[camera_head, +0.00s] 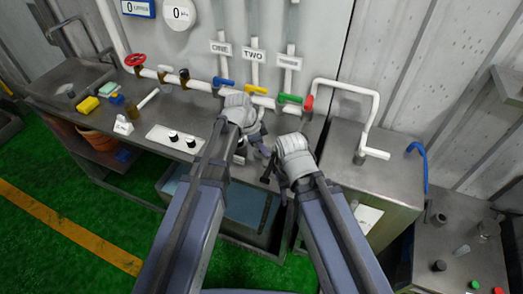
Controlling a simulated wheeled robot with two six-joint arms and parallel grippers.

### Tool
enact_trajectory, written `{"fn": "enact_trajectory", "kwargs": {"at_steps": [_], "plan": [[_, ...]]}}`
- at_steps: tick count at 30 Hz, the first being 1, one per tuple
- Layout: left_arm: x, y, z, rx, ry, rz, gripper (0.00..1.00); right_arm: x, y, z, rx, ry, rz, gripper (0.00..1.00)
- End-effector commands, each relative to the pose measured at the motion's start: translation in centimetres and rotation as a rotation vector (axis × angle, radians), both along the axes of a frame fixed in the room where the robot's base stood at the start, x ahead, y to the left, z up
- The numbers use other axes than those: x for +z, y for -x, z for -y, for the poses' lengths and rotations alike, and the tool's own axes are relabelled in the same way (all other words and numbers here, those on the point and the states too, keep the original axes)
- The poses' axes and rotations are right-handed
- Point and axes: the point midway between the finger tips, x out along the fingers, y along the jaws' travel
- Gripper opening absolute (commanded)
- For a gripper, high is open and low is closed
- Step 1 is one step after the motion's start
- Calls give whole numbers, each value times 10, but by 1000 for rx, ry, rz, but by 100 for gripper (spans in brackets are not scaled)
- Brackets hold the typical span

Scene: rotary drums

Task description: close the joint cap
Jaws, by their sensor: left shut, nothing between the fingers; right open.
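My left gripper (263,150) is the higher one, in the middle of the view above the front of the metal bench. It is shut with nothing between its fingers. My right gripper (268,172) is just below and to the right of it. It is open, and its small dark fingers are close to the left gripper's. I cannot pick out the joint cap for certain. The wrists and arms cover much of the area around the grippers, and the detail there is too small to tell whether either touches anything.
Behind the grippers runs a pipe with red (135,60), blue (223,82), yellow (256,90) and green (290,98) handles. A metal box (365,185) with a bent white pipe (350,85) stands at right. A sponge (88,104) and a switch panel (172,142) are on the bench at left.

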Motion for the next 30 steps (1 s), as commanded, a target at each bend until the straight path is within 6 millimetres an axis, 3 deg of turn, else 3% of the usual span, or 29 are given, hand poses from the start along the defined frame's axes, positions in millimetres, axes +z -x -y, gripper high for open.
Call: {"fn": "enact_trajectory", "kwargs": {"at_steps": [1,10,30], "plan": [[-15,-1,3,-1,0,0,0,-15,0,0,2,0,0,50],[-50,-4,15,0,0,0,0,-50,0,0,5,1,0,50],[-53,-4,15,-28,0,0,0,-53,0,0,4,1,0,50]]}}
